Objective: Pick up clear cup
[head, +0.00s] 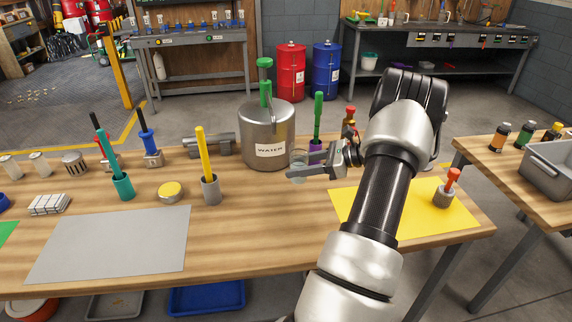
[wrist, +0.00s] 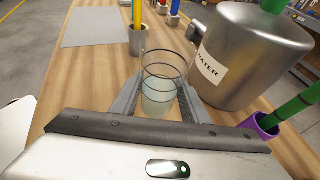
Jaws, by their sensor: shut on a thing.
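The clear cup (wrist: 163,80) stands between my gripper's fingers in the wrist view, a see-through cylinder with dark rings. It also shows in the head view (head: 299,160), just left of the fingers and beside the metal water container. My gripper (head: 312,172) reaches in from the right, low over the wooden table. In the wrist view my gripper (wrist: 158,108) is shut on the cup, one finger on each side. The cup looks upright. Whether its base touches the table is hard to tell.
The metal water container (head: 267,138) stands close by the cup. A purple cup with a green stick (head: 318,115) is behind my gripper. A grey cup with a yellow stick (head: 210,188) stands to the left. A grey mat (head: 110,243) and a yellow mat (head: 405,228) lie on the table.

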